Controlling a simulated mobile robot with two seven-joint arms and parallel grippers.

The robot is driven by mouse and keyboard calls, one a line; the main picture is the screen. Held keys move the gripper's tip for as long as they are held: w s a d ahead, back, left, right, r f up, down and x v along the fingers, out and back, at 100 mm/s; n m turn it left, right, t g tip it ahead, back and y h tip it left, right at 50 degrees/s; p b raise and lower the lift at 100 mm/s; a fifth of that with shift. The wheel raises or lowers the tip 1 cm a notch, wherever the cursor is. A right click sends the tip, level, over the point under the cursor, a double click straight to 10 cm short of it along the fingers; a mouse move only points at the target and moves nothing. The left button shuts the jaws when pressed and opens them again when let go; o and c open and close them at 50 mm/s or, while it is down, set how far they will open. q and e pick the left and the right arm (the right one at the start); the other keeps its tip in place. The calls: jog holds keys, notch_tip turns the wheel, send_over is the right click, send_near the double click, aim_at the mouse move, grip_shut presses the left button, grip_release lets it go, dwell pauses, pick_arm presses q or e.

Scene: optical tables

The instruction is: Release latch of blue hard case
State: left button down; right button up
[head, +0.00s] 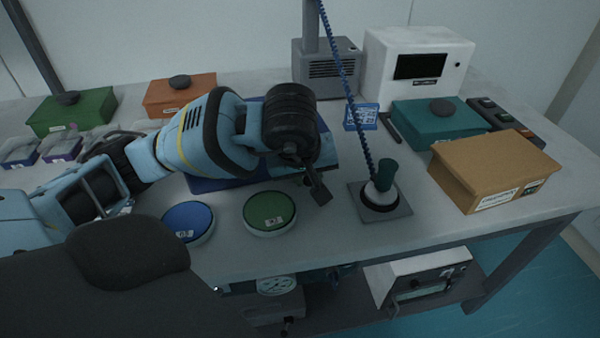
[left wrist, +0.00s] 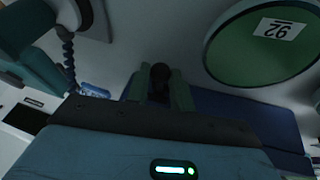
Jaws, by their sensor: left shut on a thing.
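The blue hard case (head: 228,180) lies on the table, largely hidden under my left arm in the head view. Part of its dark blue surface also shows in the left wrist view (left wrist: 222,108). My left gripper (head: 316,187) is at the right front edge of the case, pointing down. In the left wrist view its two green fingers (left wrist: 160,92) are shut on a small dark rounded part (left wrist: 160,74), which looks like the case's latch. Its exact shape and whether it is released cannot be told. My right gripper is not in view.
A green round tin (head: 269,211) and a blue round tin (head: 188,221) stand in front of the case. To the right are a round-based holder with a green handle (head: 384,178) and a tan box (head: 492,168). A teal box (head: 430,124) stands behind.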

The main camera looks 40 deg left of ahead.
pick_arm(q)
jog(key=w+n, duration=0.1)
jog(key=n, duration=0.1)
jog(key=d+n+g+y+p, duration=0.1)
jog(key=n, duration=0.1)
jog(key=shift+w+r+y, duration=0.1)
jog(key=shift+w+y, duration=0.2)
jog(key=shift+w, duration=0.05)
jog(key=shift+w+d+n+y+p, duration=0.1)
jog(key=shift+w+n+y+p, duration=0.25)
jog(key=shift+n, duration=0.55)
jog(key=shift+g, duration=0.3)
jog(key=shift+w, duration=0.1)
jog(key=c, duration=1.2)
grip_release()
